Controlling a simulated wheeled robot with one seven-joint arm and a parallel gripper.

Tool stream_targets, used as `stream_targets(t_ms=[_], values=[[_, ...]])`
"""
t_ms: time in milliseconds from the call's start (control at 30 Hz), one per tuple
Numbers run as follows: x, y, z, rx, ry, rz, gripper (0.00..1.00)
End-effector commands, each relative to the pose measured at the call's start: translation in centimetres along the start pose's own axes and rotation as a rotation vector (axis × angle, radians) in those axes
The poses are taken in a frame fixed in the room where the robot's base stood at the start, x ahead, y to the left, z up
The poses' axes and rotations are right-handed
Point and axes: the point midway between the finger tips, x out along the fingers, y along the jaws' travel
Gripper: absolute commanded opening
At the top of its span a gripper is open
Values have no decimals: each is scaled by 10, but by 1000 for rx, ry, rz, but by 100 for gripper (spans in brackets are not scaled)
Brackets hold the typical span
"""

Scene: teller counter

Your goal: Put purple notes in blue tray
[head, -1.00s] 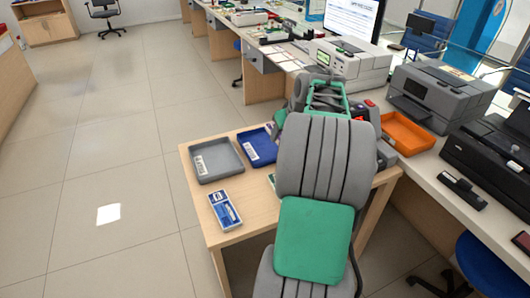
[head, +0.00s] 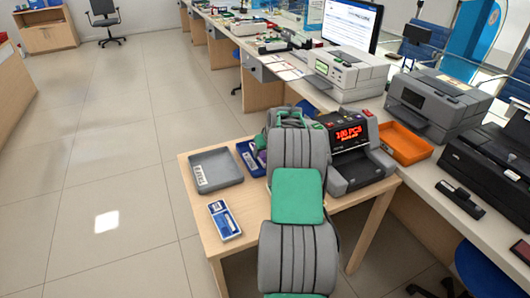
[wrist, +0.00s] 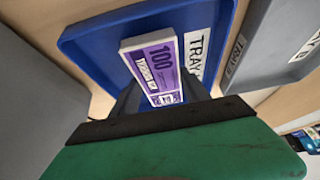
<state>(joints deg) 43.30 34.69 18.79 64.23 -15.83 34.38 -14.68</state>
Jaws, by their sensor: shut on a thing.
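The purple notes (wrist: 155,68) are a banded bundle marked 100, held in my gripper (wrist: 162,92), whose dark fingers are shut on the bundle's near part. The bundle is over the blue tray (wrist: 92,52), inside its outline in the wrist view. I cannot tell whether it touches the tray floor. In the head view the blue tray (head: 244,149) stands on the wooden side table, partly hidden by my arm. A small purple patch of the notes (head: 262,158) shows beside the arm; my gripper is mostly hidden there.
A grey tray (head: 216,170) stands just left of the blue tray. A blue-and-white pack (head: 224,220) lies at the table's front left. A note counter (head: 350,150) with a red display stands to the right. An orange tray (head: 405,145) is on the counter.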

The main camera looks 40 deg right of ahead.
Motion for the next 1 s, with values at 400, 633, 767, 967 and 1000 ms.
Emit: stream_targets(t_ms=[400,633,767,967,1000], values=[[6,1,3,0,3,2,57],[6,0,3,0,3,1,76],[6,0,3,0,3,1,76],[-1,1,1,0,5,2,76],[-7,1,0,-1,6,3,76]])
